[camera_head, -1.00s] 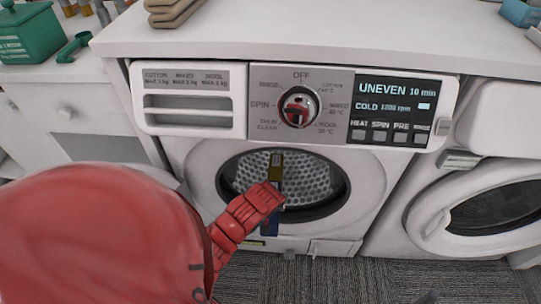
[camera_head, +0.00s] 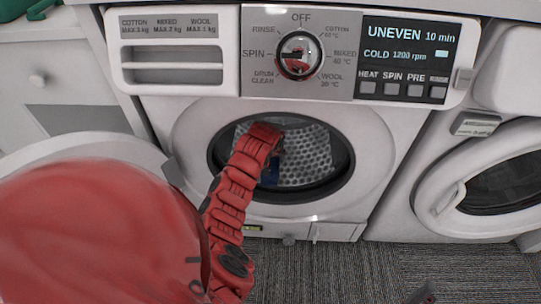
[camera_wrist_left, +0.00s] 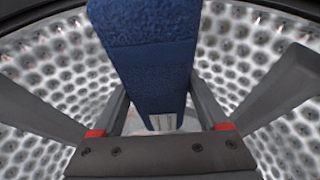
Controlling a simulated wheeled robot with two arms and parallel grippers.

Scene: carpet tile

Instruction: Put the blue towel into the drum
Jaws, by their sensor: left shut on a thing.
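The blue towel (camera_head: 269,174) hangs from my left gripper (camera_head: 275,150) inside the mouth of the drum (camera_head: 312,158). My red left forearm hides part of the drum opening in the head view. In the left wrist view the blue towel (camera_wrist_left: 152,55) is a thick folded strip between the fingers of my left gripper (camera_wrist_left: 160,105), which is shut on it. The perforated metal wall of the drum (camera_wrist_left: 70,60) surrounds both there. I cannot tell whether the towel touches the drum wall. My right gripper is not clearly in view.
The washer's round door (camera_head: 95,150) stands open at the left, partly behind my red arm. The control panel (camera_head: 298,55) is above the opening and its display reads UNEVEN. Another washer (camera_head: 490,190) stands at the right.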

